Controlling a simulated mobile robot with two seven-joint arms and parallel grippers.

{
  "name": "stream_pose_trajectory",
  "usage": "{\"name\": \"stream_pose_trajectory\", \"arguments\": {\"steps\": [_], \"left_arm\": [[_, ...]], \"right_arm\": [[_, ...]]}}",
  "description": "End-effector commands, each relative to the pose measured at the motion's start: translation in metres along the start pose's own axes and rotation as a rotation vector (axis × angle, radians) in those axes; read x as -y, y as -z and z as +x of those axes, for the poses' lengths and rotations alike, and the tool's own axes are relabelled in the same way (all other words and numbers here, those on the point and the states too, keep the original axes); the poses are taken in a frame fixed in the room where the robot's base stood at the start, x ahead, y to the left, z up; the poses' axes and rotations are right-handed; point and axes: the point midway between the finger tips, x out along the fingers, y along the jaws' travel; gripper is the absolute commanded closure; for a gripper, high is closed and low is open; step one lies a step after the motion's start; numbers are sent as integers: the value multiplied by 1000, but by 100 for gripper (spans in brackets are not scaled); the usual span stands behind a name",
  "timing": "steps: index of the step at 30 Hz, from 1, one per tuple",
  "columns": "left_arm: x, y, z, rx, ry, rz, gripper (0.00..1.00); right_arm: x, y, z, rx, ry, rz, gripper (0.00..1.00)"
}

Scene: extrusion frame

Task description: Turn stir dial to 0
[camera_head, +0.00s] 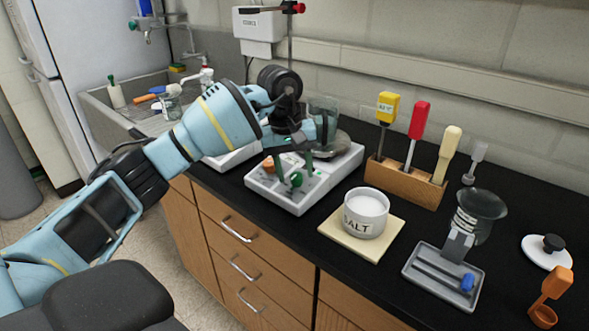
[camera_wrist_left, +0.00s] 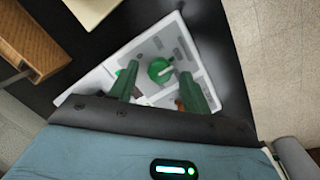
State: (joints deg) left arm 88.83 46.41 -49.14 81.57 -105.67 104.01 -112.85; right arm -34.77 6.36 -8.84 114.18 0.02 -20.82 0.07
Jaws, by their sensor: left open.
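The white stirrer hotplate (camera_head: 322,187) stands on the black counter, with a glass beaker (camera_head: 323,108) on its plate. Its front panel carries a green dial (camera_head: 296,180) and an orange dial (camera_head: 268,166); their labels are too small to read. My left gripper (camera_head: 294,172) is open, pointing down over the green dial. In the left wrist view, the green dial (camera_wrist_left: 160,70) with a pale pointer line appears between the two green fingertips (camera_wrist_left: 158,72). I cannot tell whether they touch it. The orange dial (camera_wrist_left: 180,105) is mostly hidden by a finger. My right gripper is out of view.
A salt jar (camera_head: 365,214) stands on a pale tile right of the hotplate. Behind it is a wooden rack (camera_head: 405,183) with several coloured-handled tools. Another white device (camera_head: 232,157) and a sink (camera_head: 95,97) are left.

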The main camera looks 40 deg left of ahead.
Motion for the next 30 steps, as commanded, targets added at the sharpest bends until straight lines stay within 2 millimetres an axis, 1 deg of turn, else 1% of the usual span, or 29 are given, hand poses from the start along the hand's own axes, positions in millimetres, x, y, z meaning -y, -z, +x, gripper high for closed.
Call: {"name": "stream_pose_trajectory", "arguments": {"steps": [3, 10, 20, 21, 30], "left_arm": [[0, 0, 4, 0, 0, 1, 52], [0, 0, 4, 0, 0, 1, 52], [0, 0, 4, 0, 0, 0, 95], [0, 0, 4, 0, 0, 0, 96], [0, 0, 4, 0, -8, -46, 96]], "right_arm": [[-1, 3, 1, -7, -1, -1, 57], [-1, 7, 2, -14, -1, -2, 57], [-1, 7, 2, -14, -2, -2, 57], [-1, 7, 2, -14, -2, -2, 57], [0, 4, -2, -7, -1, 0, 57]]}}
